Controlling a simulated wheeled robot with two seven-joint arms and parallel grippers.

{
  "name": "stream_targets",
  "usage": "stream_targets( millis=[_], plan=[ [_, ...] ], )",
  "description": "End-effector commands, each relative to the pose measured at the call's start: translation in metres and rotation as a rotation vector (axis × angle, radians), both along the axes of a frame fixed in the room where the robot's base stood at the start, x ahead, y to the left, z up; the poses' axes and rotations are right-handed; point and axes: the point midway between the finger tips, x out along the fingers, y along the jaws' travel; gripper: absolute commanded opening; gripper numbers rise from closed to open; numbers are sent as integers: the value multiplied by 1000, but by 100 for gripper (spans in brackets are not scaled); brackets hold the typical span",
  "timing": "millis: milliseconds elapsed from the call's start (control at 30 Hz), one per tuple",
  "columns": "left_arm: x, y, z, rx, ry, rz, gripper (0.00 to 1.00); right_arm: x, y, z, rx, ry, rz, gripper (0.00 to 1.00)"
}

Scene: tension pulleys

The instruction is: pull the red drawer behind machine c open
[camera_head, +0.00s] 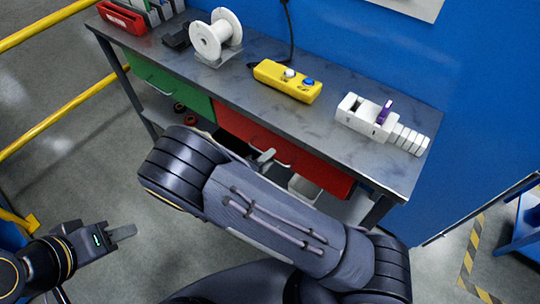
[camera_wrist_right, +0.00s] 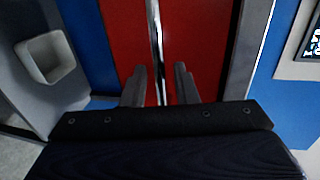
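The red drawer (camera_head: 325,174) sits under the grey workbench top, right of a green drawer (camera_head: 172,88). Its front looks close under the bench edge; my right arm hides part of it. In the right wrist view the red front (camera_wrist_right: 195,35) fills the middle, with a silver bar handle (camera_wrist_right: 156,40) running along it. My right gripper (camera_wrist_right: 159,75) is open, one finger on each side of the handle, with visible gaps; contact cannot be told. In the head view its tip (camera_head: 262,158) is by the drawer front. My left gripper (camera_head: 122,232) is at lower left, away from the bench, its fingers appearing together.
On the workbench (camera_head: 335,150) stand a white spool (camera_head: 213,38), a yellow button box (camera_head: 287,80) and a white device (camera_head: 380,120). A pale bin (camera_wrist_right: 47,57) is beside the drawer. Yellow rails (camera_head: 65,122) run at left. Floor before the bench is clear.

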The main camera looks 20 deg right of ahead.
Motion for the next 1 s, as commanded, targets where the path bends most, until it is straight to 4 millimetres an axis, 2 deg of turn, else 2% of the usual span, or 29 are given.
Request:
stream_targets(
  millis=[167, 433, 667, 1000],
  plan=[
    [0, 0, 1, 0, 0, 0, 36, 9, -12, -3, 0, -1, -1, 27],
    [0, 0, 1, 0, 0, 0, 36, 10, -13, -3, 1, 0, 0, 27],
    [0, 0, 1, 0, 0, 0, 36, 10, -13, -4, 2, -1, -1, 0],
    [0, 0, 1, 0, 0, 0, 36, 9, -12, -4, 3, 0, 0, 0]
  ],
)
